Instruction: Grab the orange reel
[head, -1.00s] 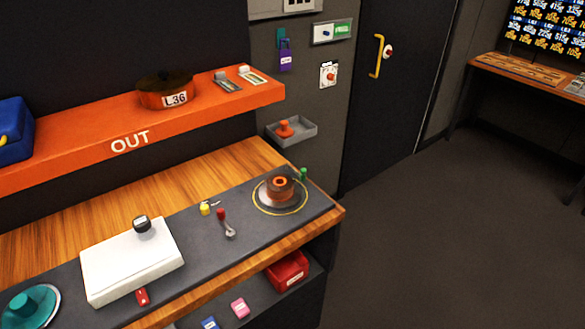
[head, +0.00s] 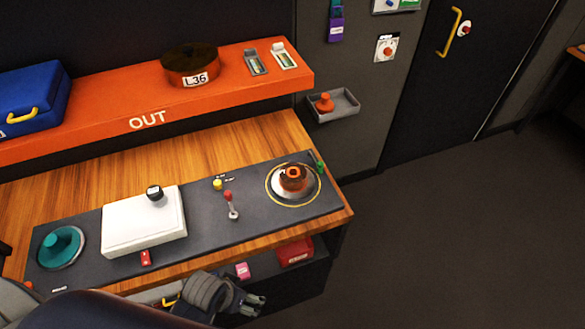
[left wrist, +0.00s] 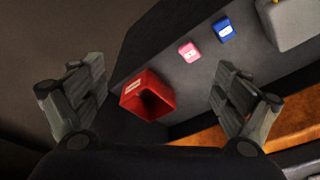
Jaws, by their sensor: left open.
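The orange reel (head: 293,178) sits on a round silver plate with a yellow ring, at the right end of the dark control panel (head: 206,232). My left gripper (head: 256,303) is at the bottom of the head view, in front of the desk's lower shelf and apart from the reel, which is farther up and to the right. In the left wrist view the left gripper (left wrist: 158,78) has its fingers spread wide with nothing between them touching. The reel does not show in that view. My right gripper is not in view.
A red bin (head: 296,252) and a pink box (head: 242,270) stand on the lower shelf. A red-tipped lever (head: 231,204), white box (head: 143,222) and teal knob (head: 60,246) are on the panel. The orange shelf (head: 225,95) runs above. Floor at right is clear.

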